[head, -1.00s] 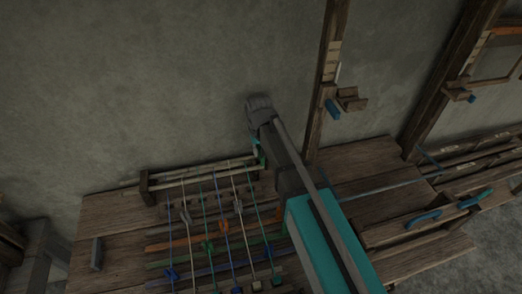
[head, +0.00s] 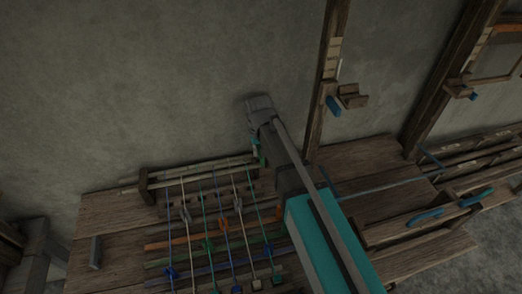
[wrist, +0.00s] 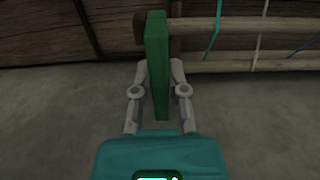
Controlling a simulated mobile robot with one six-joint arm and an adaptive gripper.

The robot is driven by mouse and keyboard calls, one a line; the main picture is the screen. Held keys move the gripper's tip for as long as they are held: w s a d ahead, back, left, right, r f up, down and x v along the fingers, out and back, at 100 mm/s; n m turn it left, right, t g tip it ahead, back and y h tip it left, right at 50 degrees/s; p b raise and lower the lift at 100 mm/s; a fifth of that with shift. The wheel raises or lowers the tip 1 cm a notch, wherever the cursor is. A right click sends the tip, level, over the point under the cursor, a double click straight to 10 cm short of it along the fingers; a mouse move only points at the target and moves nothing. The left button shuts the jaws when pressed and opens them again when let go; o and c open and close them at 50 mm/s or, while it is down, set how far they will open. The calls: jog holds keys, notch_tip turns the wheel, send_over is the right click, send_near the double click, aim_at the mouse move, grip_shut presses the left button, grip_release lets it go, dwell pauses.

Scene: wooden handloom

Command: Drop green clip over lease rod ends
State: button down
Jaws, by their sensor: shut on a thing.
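The green clip (wrist: 157,65) is a long flat bar, held upright in the middle of the wrist view. My gripper (wrist: 160,72) is shut on it, one finger on each side. In the head view a little of the clip (head: 263,157) shows beside my gripper, close to the right ends of the lease rods (head: 205,165). In the wrist view the pale lease rods (wrist: 250,62) run off to the right from beside the clip. The clip covers part of the view of their ends, so I cannot tell whether it touches them.
Coloured warp threads (head: 220,215) hang across the rods over the wooden loom table (head: 110,215). A dark wooden support (head: 147,187) stands at the rods' left end. A wall post (head: 328,80) with a small bracket (head: 352,97) rises to the right of my arm.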

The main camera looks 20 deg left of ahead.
jog(key=shift+f+b, duration=1.15)
jog(key=shift+f, duration=0.2)
jog(key=c, duration=0.6)
grip_release()
